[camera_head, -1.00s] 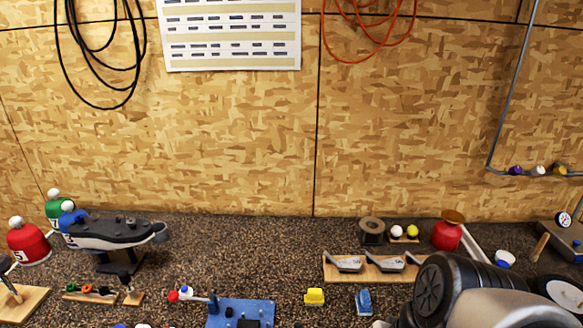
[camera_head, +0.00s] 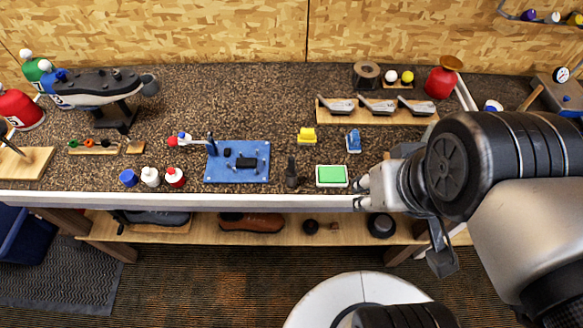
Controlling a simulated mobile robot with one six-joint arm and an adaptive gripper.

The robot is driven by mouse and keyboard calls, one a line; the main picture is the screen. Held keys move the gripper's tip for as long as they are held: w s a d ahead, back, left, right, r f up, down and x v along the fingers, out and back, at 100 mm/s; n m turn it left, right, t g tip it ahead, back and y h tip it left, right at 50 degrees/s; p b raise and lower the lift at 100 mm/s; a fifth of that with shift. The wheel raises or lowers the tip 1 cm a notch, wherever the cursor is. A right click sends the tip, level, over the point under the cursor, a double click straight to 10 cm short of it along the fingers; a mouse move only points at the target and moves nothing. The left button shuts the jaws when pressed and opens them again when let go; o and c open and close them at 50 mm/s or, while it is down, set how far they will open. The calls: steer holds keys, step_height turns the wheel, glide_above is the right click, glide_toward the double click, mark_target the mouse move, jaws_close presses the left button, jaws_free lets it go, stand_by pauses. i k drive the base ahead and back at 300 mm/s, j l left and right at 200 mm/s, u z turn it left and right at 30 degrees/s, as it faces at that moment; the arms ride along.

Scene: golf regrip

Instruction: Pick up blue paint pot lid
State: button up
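The blue paint pot lid (camera_head: 128,175) is at the front left of the bench. It tops a small pot at the left end of a short row, beside a white pot (camera_head: 150,177) and a red-lidded pot (camera_head: 175,176). My gripper (camera_head: 361,193) is at the bench's front edge, far to the right of the blue lid. Its fingers point left and look apart, with nothing seen between them. The body of the blue-lidded pot is mostly hidden by its lid.
A blue board (camera_head: 225,172) with black parts, a dark upright tool (camera_head: 292,174) and a green pad (camera_head: 331,175) stand between my gripper and the pots. A shelf (camera_head: 185,235) with shoes runs below.

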mark_target(181, 136)
steer(key=u, duration=1.75)
